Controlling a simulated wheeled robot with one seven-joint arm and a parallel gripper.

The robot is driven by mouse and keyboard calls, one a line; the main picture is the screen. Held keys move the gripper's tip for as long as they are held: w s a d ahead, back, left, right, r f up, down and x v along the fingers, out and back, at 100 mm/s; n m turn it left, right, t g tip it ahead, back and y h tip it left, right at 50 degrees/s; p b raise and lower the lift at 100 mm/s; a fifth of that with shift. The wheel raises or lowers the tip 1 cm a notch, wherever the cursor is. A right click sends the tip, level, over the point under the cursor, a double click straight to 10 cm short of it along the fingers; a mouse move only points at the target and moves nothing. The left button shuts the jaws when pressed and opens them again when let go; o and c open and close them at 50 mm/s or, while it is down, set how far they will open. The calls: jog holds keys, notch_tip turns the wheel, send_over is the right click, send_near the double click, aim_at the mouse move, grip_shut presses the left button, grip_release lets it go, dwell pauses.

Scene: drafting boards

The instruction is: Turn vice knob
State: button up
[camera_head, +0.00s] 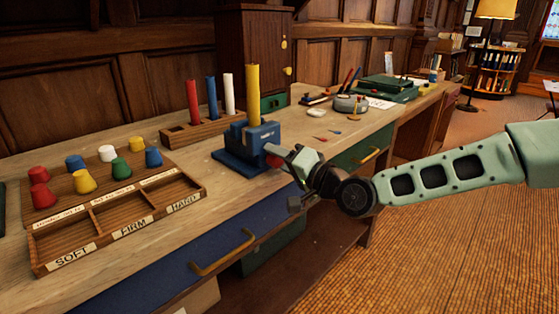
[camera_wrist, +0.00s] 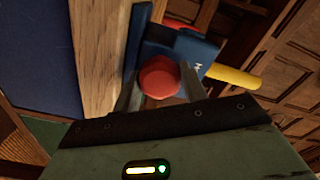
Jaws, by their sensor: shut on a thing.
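The blue vice (camera_head: 246,145) stands on the wooden bench with a yellow rod (camera_head: 253,95) upright in it. Its red knob (camera_head: 273,161) faces the bench's front edge and is partly covered by my gripper (camera_head: 287,160) in the head view. In the wrist view the red knob (camera_wrist: 159,77) sits between the two fingers of my gripper (camera_wrist: 158,88), which are shut on it. The blue vice body (camera_wrist: 180,48) is behind the knob, and the yellow rod (camera_wrist: 233,76) sticks out to the right.
A wooden rack (camera_head: 203,131) with red, blue and white rods stands behind the vice. A tray (camera_head: 100,222) labelled SOFT, FIRM, HARD and several coloured pegs are at left. Drawer handles (camera_head: 223,252) project from the bench front below.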

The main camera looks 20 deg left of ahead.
jog(key=m, duration=0.2)
jog(key=m+b, duration=0.1)
jog(key=shift+f+m, duration=0.3)
jog(key=shift+m, duration=0.1)
jog(key=m+b, duration=0.1)
jog(key=m, duration=0.2)
jog(key=shift+m, duration=0.3)
jog(key=m+b, duration=0.1)
jog(key=m, duration=0.4)
jog(key=shift+m, duration=0.4)
jog(key=shift+r+b, duration=0.1)
jog(key=shift+b, duration=0.2)
jog(key=o, duration=0.7)
jog(key=shift+d, duration=0.1)
jog(key=v, duration=1.7)
